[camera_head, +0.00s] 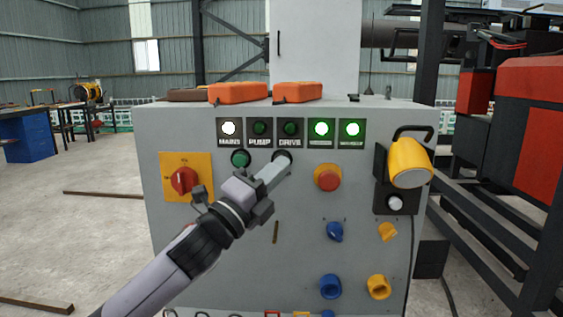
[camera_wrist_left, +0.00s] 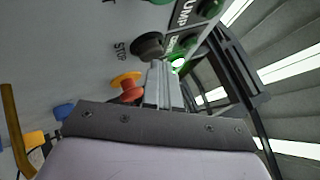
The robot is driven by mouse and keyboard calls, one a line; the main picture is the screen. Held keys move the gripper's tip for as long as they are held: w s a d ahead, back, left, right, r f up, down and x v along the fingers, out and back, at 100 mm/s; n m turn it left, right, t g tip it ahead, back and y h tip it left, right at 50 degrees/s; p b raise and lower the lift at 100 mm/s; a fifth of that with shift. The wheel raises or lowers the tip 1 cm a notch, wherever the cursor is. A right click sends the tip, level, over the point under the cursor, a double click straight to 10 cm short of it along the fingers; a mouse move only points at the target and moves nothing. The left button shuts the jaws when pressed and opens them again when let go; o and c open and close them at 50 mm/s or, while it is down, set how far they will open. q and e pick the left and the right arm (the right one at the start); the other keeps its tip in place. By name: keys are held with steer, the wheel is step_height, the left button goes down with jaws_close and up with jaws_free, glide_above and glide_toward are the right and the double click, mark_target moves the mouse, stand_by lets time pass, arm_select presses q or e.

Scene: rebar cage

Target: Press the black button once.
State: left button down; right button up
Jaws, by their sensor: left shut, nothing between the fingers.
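The black button (camera_wrist_left: 148,46) shows in the left wrist view as a dark round knob on the grey panel, beside the printed word STOP. In the head view the black button (camera_head: 281,153) is mostly hidden behind my left gripper's fingertips. My left gripper (camera_head: 284,162) is shut and empty, its fingers pointing at the button. In the left wrist view the fingertips (camera_wrist_left: 161,65) of my left gripper overlap the lower edge of the button. I cannot tell whether they touch it. My right gripper is not in view.
A green button (camera_head: 241,159) sits just left of the black one. A red mushroom button (camera_head: 328,178) is to the right, a red rotary switch (camera_head: 184,181) to the left. Lit indicators (camera_head: 321,129) run above.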

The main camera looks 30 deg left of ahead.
arm_select(q)
steer(key=shift+s+d, duration=0.25)
steer(key=shift+s, duration=0.3)
steer(key=shift+s+d, duration=0.45)
steer(key=shift+s, duration=0.25)
steer(key=shift+s+d, duration=0.45)
steer(key=shift+s, duration=0.25)
steer(key=shift+s+d, duration=0.45)
steer(key=shift+s, duration=0.25)
